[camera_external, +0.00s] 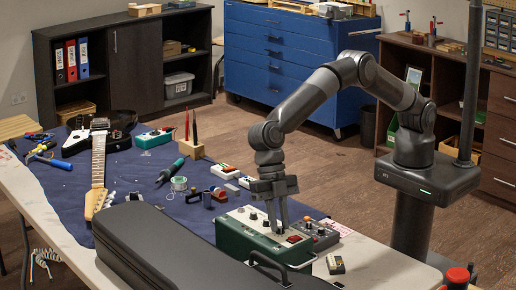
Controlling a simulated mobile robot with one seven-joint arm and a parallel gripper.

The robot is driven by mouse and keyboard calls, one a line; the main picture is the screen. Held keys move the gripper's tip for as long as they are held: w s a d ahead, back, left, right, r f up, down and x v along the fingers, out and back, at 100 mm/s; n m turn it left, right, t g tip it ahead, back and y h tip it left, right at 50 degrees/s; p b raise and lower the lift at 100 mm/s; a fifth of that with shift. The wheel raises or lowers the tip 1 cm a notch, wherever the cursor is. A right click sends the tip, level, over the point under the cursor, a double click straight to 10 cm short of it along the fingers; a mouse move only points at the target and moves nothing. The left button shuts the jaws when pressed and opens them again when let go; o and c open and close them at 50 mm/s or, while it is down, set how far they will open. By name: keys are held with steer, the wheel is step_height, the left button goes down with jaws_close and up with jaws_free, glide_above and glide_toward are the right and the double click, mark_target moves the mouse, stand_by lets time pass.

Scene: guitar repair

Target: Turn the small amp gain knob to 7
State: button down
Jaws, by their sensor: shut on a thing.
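The small amp is most likely the dark green box (255,247) with a light top panel and a black handle, at the front of the bench. Several small knobs show on its top panel, but their markings are too small to read. My gripper (279,230) points straight down over the right part of that panel. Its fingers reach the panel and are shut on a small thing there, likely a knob. The fingers hide most of it, so its setting cannot be told.
A grey box with knobs (318,236) stands close to the right of the green box. A long black case (160,250) lies close at its left. An electric guitar (98,150), a soldering iron (171,170) and tools lie farther back on the blue mat (140,185).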

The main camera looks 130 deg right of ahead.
steer(key=m, duration=0.2)
steer(key=m+t+h, duration=0.1)
steer(key=m, duration=0.1)
steer(key=m+t, duration=0.1)
steer(key=m, duration=0.1)
steer(key=shift+s+a, duration=0.25)
steer(key=shift+s, duration=0.05)
steer(key=m, duration=0.2)
steer(key=m+h, duration=0.2)
steer(key=m, duration=0.1)
steer(key=shift+s+a+m+t, duration=0.1)
steer(key=shift+a+m+t, duration=0.2)
steer(key=shift+t, duration=0.1)
steer(key=m+h, duration=0.1)
steer(key=m, duration=0.1)
steer(key=m+h, duration=0.1)
steer(key=m, duration=0.2)
steer(key=shift+a+m, duration=0.2)
steer(key=shift+m, duration=0.1)
steer(key=m, duration=0.2)
steer(key=m+h, duration=0.1)
steer(key=m, duration=0.1)
steer(key=m+g+h, duration=0.1)
steer(key=shift+a+m, duration=0.25)
steer(key=shift+m, duration=0.15)
steer(key=c, duration=1.3)
jaws_free()
steer(key=shift+c, duration=0.2)
